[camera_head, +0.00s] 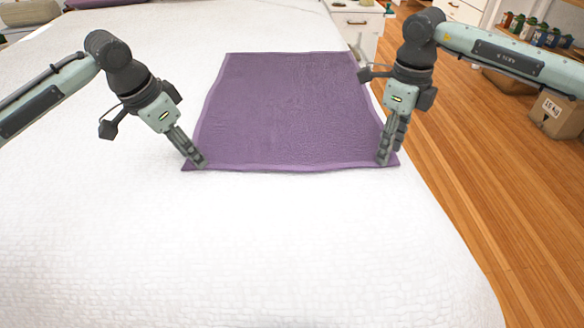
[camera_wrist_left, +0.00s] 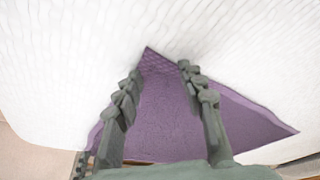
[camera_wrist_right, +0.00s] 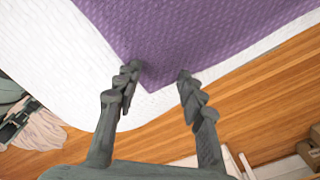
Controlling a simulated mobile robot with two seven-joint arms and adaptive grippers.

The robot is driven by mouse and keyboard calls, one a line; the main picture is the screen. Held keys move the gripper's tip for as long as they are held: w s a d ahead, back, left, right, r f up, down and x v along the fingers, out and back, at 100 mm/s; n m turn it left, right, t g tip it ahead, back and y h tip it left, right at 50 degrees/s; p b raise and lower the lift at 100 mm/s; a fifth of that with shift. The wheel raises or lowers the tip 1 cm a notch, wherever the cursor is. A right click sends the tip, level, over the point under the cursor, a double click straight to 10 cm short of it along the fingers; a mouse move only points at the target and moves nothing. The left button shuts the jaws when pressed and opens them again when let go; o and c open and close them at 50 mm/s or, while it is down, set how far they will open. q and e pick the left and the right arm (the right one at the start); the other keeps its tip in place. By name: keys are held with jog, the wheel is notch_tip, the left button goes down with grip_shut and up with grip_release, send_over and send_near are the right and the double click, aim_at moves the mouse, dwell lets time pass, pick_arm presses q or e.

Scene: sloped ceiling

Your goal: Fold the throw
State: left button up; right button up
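The purple throw (camera_head: 290,110) lies flat and spread out on the white bed, with its near edge running straight between my two grippers. My left gripper (camera_head: 202,163) is at the throw's near left corner. In the left wrist view the fingers (camera_wrist_left: 158,72) are apart, with the purple corner (camera_wrist_left: 160,110) between and below them. My right gripper (camera_head: 384,160) is at the near right corner. In the right wrist view its fingers (camera_wrist_right: 156,72) are apart on either side of the throw's corner (camera_wrist_right: 150,80). Whether the fingertips touch the cloth is unclear.
The white bed (camera_head: 130,240) is clear in front of the throw and to its left. The bed's right edge drops to a wooden floor (camera_head: 480,200). A white cabinet (camera_head: 358,30) stands behind, a box (camera_head: 555,115) at the right. Another purple cloth (camera_head: 100,3) lies at the far left.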

pick_arm(q)
jog(key=shift+f, duration=0.1)
jog(key=shift+c, duration=0.4)
pick_arm(e)
jog(key=shift+c, duration=0.5)
pick_arm(q)
jog(key=shift+f, duration=0.15)
grip_shut()
pick_arm(e)
jog(key=shift+f, duration=0.2)
grip_shut()
pick_arm(q)
jog(key=shift+a, duration=0.1)
pick_arm(e)
jog(key=shift+s+d, duration=0.1)
